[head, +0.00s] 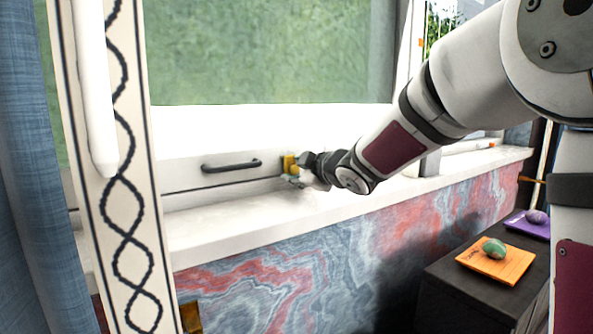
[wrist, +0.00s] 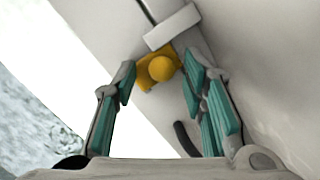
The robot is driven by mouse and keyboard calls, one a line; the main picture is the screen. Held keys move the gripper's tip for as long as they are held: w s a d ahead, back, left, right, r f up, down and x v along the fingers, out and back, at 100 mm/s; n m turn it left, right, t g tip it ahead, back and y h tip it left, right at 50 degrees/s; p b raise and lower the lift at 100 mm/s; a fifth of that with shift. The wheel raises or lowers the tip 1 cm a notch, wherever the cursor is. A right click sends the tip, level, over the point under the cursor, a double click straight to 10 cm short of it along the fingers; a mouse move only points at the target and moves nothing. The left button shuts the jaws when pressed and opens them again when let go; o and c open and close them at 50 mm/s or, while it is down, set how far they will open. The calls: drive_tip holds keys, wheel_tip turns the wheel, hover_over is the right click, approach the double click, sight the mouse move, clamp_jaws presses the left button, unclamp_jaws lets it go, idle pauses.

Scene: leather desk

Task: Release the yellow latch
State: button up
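The yellow latch (head: 290,164) sits on the white window frame, just right of a dark bar handle. In the wrist view the latch (wrist: 160,68) shows as a yellow plate with a round knob, beneath a white block with a grey rod. My gripper (head: 297,170) is at the latch in the head view, and its fingers partly cover it. In the wrist view the teal-padded fingers (wrist: 158,90) are spread apart, with the knob between and just beyond their tips. I cannot tell whether a finger touches the latch.
The dark handle (head: 231,165) is on the frame left of the latch. A white sill (head: 230,222) runs below. A dark cabinet (head: 470,290) at the right bears an orange tray (head: 510,269) with a green stone (head: 494,248) and a purple tray (head: 520,226) with a purple stone (head: 536,216).

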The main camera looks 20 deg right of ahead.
clamp_jaws()
drive_tip(key=shift+d+r+p, duration=0.15)
drive_tip(key=shift+r+p, duration=0.2)
drive_tip(key=shift+p, duration=0.5)
idle(1.6)
unclamp_jaws()
drive_tip(key=shift+f, duration=0.15)
drive_tip(key=v, duration=1.2)
